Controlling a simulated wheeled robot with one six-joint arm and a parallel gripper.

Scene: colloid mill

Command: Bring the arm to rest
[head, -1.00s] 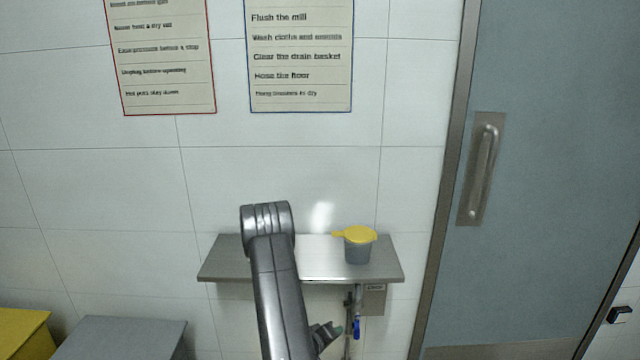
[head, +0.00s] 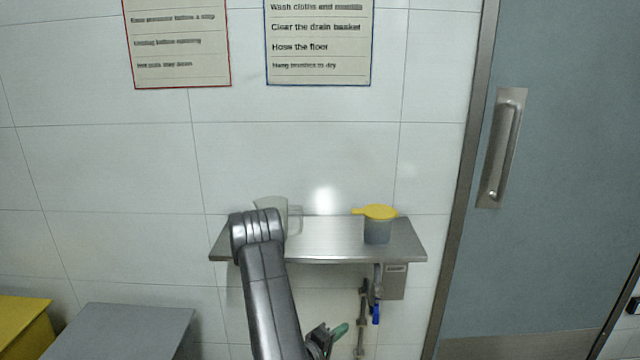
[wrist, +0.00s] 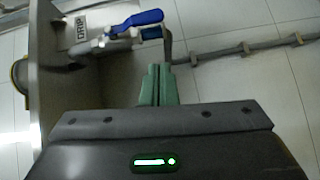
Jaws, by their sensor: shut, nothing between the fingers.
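My gripper (head: 341,331) shows at the bottom of the head view, below the steel shelf (head: 325,240) and left of the blue valve handle (head: 376,314). My arm rises in front of the shelf's left part and bends back down. In the wrist view the green fingers of my gripper (wrist: 158,84) are together with nothing between them. The blue handle (wrist: 138,22) and its pipe lie beyond the fingertips, seemingly apart from them; the exact gap is hard to tell.
A grey cup with a yellow lid (head: 377,228) stands on the shelf. A translucent jug (head: 293,217) is partly hidden behind my arm. A grey box (head: 130,330) and a yellow one (head: 22,325) are at lower left. A door (head: 560,180) is at right.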

